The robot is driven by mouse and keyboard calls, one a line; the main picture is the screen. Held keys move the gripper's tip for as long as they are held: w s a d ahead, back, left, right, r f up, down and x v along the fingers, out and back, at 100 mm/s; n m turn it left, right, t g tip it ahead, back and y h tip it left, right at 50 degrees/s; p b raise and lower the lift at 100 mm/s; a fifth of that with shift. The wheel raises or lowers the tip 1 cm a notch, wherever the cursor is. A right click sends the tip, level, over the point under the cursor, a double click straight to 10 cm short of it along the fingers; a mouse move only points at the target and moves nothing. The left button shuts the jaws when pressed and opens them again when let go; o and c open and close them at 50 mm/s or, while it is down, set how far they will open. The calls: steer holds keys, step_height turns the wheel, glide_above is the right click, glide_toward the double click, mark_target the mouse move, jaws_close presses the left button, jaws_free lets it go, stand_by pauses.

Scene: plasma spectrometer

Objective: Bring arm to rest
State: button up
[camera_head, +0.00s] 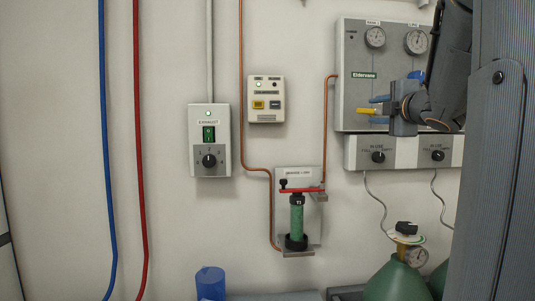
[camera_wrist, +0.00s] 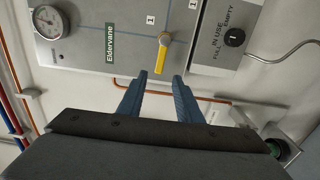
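My gripper (camera_head: 376,109) is at the front of the grey Eldervane gas panel (camera_head: 356,55) at the upper right in the head view. Its two blue fingers are apart, and in the wrist view the gripper (camera_wrist: 160,76) has an empty gap between them. A yellow lever handle (camera_head: 366,111) shows by the fingertips in the head view. In the wrist view the yellow lever (camera_wrist: 162,52) lies just beyond the fingertips, in line with the gap. I see no contact between the fingers and the lever.
Below the panel is a switch box (camera_head: 400,153) with two knobs. Green gas cylinders (camera_head: 397,281) stand at the lower right. A copper pipe (camera_head: 326,125) and a bracket with a green cartridge (camera_head: 297,222) are left of the panel.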

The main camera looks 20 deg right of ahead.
steer(key=w+a+f+m+g+y+p, duration=0.15)
steer(key=a+f+m+g, duration=0.45)
steer(key=f, duration=0.6)
steer(key=w+a+f+m+g+p, duration=0.1)
steer(key=w+a+f+m+p, duration=0.2)
steer(key=a+f, duration=0.7)
steer(key=s+a+f+m+g+y+p, duration=0.1)
steer(key=s+a+f+m+g+y, duration=0.3)
steer(key=s+a+f, duration=0.7)
steer(key=s+a+f+m+g+p, duration=0.1)
steer(key=s+a+f+g, duration=0.5)
steer(key=s+a, duration=0.6)
steer(key=shift+s+f+m+p, duration=0.25)
steer(key=shift+f+m+p, duration=0.15)
steer(key=shift+f, duration=0.55)
